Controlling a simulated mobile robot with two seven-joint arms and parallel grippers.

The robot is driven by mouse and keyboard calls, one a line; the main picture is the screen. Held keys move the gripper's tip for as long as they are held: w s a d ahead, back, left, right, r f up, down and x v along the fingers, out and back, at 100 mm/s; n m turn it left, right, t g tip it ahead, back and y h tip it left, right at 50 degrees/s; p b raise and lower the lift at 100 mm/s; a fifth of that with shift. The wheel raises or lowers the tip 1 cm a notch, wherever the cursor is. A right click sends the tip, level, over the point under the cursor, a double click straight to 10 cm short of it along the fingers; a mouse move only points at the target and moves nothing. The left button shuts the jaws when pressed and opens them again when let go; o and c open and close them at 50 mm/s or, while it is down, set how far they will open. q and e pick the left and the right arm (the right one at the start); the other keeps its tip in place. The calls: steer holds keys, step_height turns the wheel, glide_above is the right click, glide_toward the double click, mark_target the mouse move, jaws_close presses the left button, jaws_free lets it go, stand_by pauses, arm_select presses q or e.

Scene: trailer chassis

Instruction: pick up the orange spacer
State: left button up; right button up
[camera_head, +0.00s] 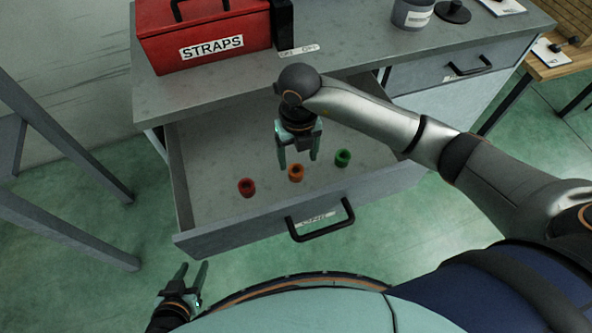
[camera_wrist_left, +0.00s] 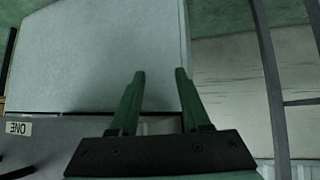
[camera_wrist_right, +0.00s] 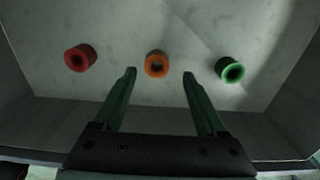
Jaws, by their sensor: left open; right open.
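The orange spacer (camera_head: 296,172) is a short hollow ring on the floor of the open drawer (camera_head: 215,215), between a red spacer (camera_head: 247,187) and a green spacer (camera_head: 343,158). My right gripper (camera_head: 299,162) is open and empty above the drawer, close to the orange spacer. In the right wrist view the orange spacer (camera_wrist_right: 157,64) lies just beyond and between the open fingertips (camera_wrist_right: 159,72), with the red (camera_wrist_right: 81,57) and green (camera_wrist_right: 230,69) spacers outside them. My left gripper (camera_head: 194,268) is open and empty, in front of the drawer at lower left; its fingers (camera_wrist_left: 160,75) also show in the left wrist view.
A red STRAPS box (camera_head: 205,35) stands on the grey bench top (camera_head: 340,55) above the drawer. A grey container (camera_head: 411,14) stands further right. The drawer walls and its black front handle (camera_head: 320,221) border the spacers.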

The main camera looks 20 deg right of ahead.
mark_target(296, 168)
steer(key=f, duration=0.5)
steer(key=shift+s+a, duration=0.1)
steer(key=shift+a, duration=0.1)
steer(key=shift+c, duration=0.3)
jaws_close()
